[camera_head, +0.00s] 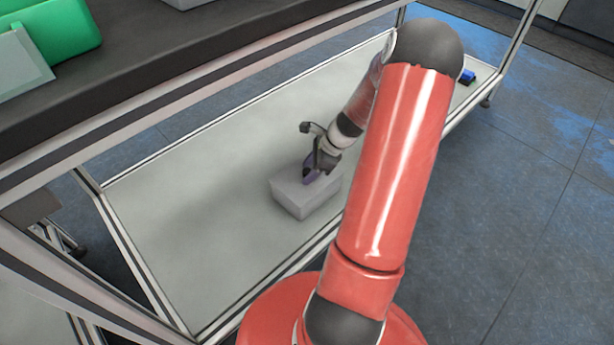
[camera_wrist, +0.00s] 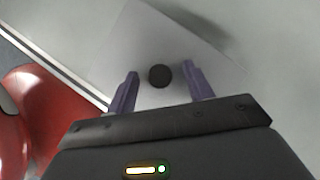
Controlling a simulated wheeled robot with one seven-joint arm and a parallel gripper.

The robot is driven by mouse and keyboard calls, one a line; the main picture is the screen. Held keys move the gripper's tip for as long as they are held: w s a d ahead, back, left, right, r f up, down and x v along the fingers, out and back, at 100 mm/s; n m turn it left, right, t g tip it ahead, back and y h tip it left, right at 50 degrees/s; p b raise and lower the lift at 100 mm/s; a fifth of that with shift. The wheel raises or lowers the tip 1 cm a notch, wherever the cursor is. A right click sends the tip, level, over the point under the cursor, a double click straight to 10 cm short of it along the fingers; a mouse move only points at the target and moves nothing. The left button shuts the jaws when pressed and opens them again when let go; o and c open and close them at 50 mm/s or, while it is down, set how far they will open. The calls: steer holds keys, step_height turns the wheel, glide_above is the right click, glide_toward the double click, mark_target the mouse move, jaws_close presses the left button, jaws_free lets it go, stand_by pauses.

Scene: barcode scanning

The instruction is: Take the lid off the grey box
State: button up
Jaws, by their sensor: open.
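The grey box (camera_head: 305,196) stands on the lower shelf in the head view, with its lid (camera_wrist: 145,40) on top. The lid fills the middle of the wrist view, and a round black knob (camera_wrist: 160,75) sits on it. My gripper (camera_head: 312,176) is over the box. In the wrist view my gripper (camera_wrist: 160,80) is open, with one purple finger on each side of the knob and gaps between. I cannot tell how high the fingertips are above the lid. In the head view the gripper hides the knob.
The grey lower shelf (camera_head: 190,230) is clear around the box. A dark upper shelf (camera_head: 200,50) overhangs it at the left and carries a green container (camera_head: 60,30). Metal frame posts and rails edge the shelf. A small blue object (camera_head: 467,76) is near the shelf's far right end.

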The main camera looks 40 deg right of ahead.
steer(key=c, duration=1.1)
steer(key=shift+r, duration=0.15)
